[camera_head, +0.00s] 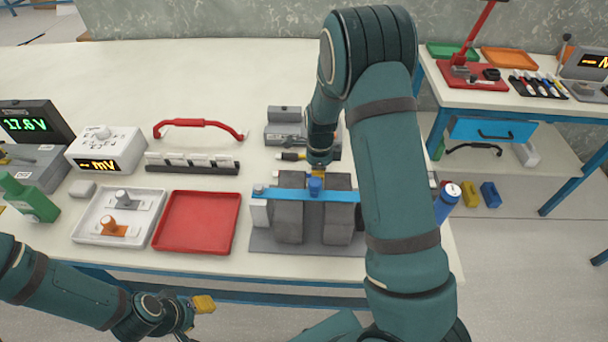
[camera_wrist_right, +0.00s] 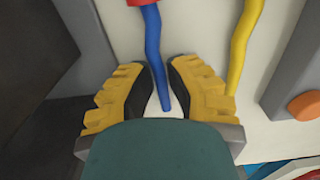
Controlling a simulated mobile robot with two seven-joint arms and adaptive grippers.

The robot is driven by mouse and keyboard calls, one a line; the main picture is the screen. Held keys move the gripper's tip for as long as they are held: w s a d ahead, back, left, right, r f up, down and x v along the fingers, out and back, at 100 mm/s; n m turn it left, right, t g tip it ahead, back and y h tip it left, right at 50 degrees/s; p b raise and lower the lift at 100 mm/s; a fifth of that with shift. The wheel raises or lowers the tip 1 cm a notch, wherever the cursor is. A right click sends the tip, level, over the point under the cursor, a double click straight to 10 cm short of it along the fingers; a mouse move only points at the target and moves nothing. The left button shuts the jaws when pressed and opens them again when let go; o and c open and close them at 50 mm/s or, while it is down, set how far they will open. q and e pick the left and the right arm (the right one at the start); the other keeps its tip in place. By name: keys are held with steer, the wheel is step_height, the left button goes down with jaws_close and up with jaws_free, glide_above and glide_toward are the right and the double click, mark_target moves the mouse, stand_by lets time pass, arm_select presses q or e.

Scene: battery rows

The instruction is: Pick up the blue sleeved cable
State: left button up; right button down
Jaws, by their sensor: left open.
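In the right wrist view the blue sleeved cable (camera_wrist_right: 151,42) runs down from a red part (camera_wrist_right: 146,3) at the top edge. Its lower end lies between the yellow fingers of my right gripper (camera_wrist_right: 160,92). The fingers are apart, with a gap showing on each side of the cable. My left gripper (camera_head: 195,307) is open and empty in front of the table's near edge, low at the left.
A yellow cable (camera_wrist_right: 243,40) lies just right of my right fingers. Grey blocks with a blue strap (camera_head: 276,194) stand below the gripper. A red tray (camera_head: 196,222), white tray (camera_head: 83,236) and meter (camera_head: 103,150) sit to the left. The table's back left is clear.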

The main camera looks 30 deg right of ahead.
stand_by(0.3)
step_height(320, 180, up, 10)
steer(key=p, duration=0.3)
stand_by(0.8)
